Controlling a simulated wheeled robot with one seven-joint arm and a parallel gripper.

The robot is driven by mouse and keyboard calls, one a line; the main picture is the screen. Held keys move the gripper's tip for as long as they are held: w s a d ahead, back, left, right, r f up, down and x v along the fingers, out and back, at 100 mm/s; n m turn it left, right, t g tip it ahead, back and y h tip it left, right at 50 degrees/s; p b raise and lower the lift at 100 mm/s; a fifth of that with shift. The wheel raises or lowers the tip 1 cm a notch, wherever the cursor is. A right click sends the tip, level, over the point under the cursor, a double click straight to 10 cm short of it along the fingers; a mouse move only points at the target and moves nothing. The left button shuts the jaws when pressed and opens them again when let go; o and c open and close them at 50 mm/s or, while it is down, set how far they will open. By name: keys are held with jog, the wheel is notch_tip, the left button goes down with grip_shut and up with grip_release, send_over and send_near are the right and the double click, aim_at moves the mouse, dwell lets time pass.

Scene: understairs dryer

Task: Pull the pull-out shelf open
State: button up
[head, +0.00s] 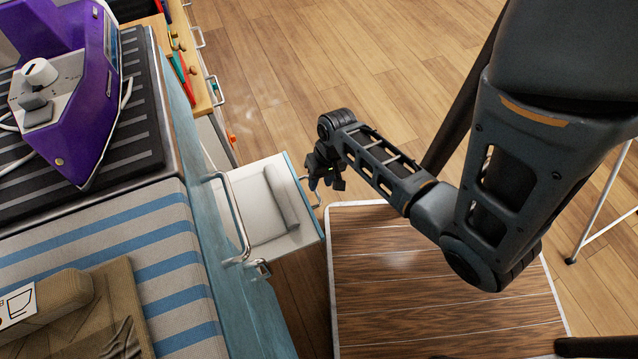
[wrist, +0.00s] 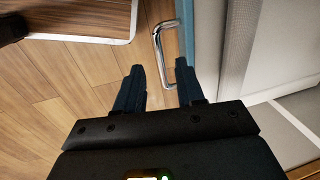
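The pull-out shelf (head: 250,211) stands out from the blue-fronted cabinet in the head view, a pale tray with a blue front edge and a grey folded item lying in it. In the wrist view its blue front (wrist: 186,32) is right of centre. Its chrome handle (wrist: 157,48) reaches down between my two dark fingers, which are spread apart. My gripper (head: 327,180) is open at the shelf's front, around or just above the handle; I cannot tell whether a finger touches it. In the head view my gripper partly hides the handle.
A wood-topped table (head: 430,285) stands close right of the shelf; its corner also shows in the wrist view (wrist: 80,20). Another chrome handle (head: 237,225) sits on the cabinet front. A purple iron station (head: 85,110) rests on top. Floor beyond the shelf is clear.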

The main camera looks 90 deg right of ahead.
jog(key=shift+s+d+r+p, duration=0.1)
jog(key=shift+s+r+p, duration=0.1)
jog(key=shift+r, duration=0.7)
jog(key=shift+s+d+r+p, duration=0.1)
jog(key=shift+r+p, duration=0.05)
jog(key=shift+r, duration=0.7)
jog(key=shift+a, duration=0.1)
jog(key=w+a+r+n+t+p, duration=0.1)
jog(key=a+r+n+t+p, duration=0.2)
jog(key=a+r, duration=0.4)
jog(key=w+a+r+n+t+p, duration=0.1)
jog(key=a+r+n+t+p, duration=0.3)
jog(key=r, duration=1.8)
jog(key=w+a+r+n+t+p, duration=0.1)
jog(key=a+r+n+t+p, duration=0.3)
jog(key=a+r, duration=0.7)
notch_tip(320, 180, up, 5)
jog(key=n+t, duration=0.2)
jog(key=shift+w+a+f+n+h, duration=0.15)
jog(key=shift+w+a+n+h, duration=0.25)
jog(key=shift+a, duration=0.1)
